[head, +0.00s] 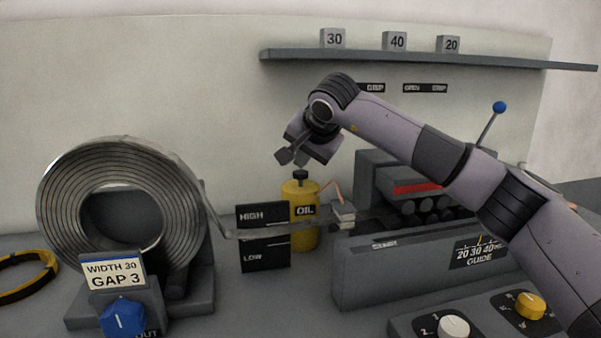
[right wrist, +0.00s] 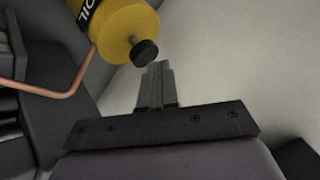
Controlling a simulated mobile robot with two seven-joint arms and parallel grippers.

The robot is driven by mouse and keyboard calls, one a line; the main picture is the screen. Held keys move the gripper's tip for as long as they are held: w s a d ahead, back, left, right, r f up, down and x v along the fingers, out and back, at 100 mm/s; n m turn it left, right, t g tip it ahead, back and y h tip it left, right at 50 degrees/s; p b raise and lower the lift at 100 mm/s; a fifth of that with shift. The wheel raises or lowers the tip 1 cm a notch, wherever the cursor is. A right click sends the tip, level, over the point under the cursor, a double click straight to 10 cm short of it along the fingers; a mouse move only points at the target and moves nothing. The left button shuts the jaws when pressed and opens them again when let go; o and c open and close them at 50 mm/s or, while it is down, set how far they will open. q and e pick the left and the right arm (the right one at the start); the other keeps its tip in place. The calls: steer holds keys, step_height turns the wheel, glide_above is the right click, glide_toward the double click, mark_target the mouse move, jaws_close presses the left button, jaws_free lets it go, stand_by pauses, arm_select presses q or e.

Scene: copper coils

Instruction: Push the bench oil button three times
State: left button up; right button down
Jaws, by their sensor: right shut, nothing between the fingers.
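The yellow oil can (head: 301,218) marked OIL stands on the bench behind the metal strip. Its dark button (head: 299,175) sits on top. In the right wrist view the oil can (right wrist: 122,22) shows at the top with the dark button (right wrist: 145,51) facing the fingertips. My right gripper (head: 291,157) is shut and empty, above the button and slightly to its left, with a gap between them. It also shows in the right wrist view (right wrist: 156,69), its closed fingers pointing toward the button. My left gripper is not in view.
A steel coil (head: 60,200) stands at left, its strip running past the black HIGH/LOW plate (head: 264,222) to the guide machine (head: 400,265). A copper pipe (right wrist: 75,88) leaves the can. A blue-knobbed lever (head: 499,107) stands right. A shelf (head: 430,57) holds number blocks.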

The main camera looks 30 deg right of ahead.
mark_target(302, 173)
steer(key=shift+f+b, duration=0.5)
steer(key=shift+f, duration=0.55)
stand_by(0.4)
steer(key=shift+r, duration=0.1)
steer(key=shift+r+p, duration=1.3)
steer(key=shift+r, duration=0.05)
step_height(302, 173, up, 5)
steer(key=p, duration=0.4)
steer(key=shift+p, duration=0.35)
stand_by(2.0)
